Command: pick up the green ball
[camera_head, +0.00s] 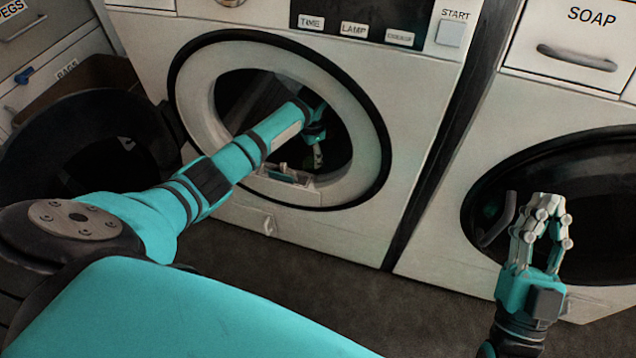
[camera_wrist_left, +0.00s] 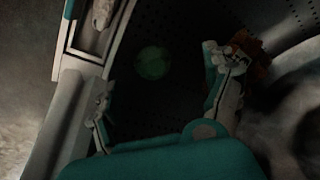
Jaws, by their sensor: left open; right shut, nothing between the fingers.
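The green ball (camera_wrist_left: 152,62) shows dimly inside the dark perforated drum in the left wrist view. It lies beyond the fingers of my left gripper (camera_wrist_left: 158,77), which are spread apart with the ball between them in the picture, and no contact shows. In the head view my left arm reaches through the round washer opening, and the left gripper (camera_head: 317,152) is partly lost in the dark. I cannot make out the ball there. My right gripper (camera_head: 546,208) is shut and empty in front of the right-hand machine's door.
The washer's pale round rim (camera_head: 222,128) surrounds my left arm. A small tray (camera_head: 300,186) with items sits at its lower edge. A reddish-brown thing (camera_wrist_left: 252,55) lies beside the right finger in the wrist view. The open dark door (camera_head: 80,150) is at left.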

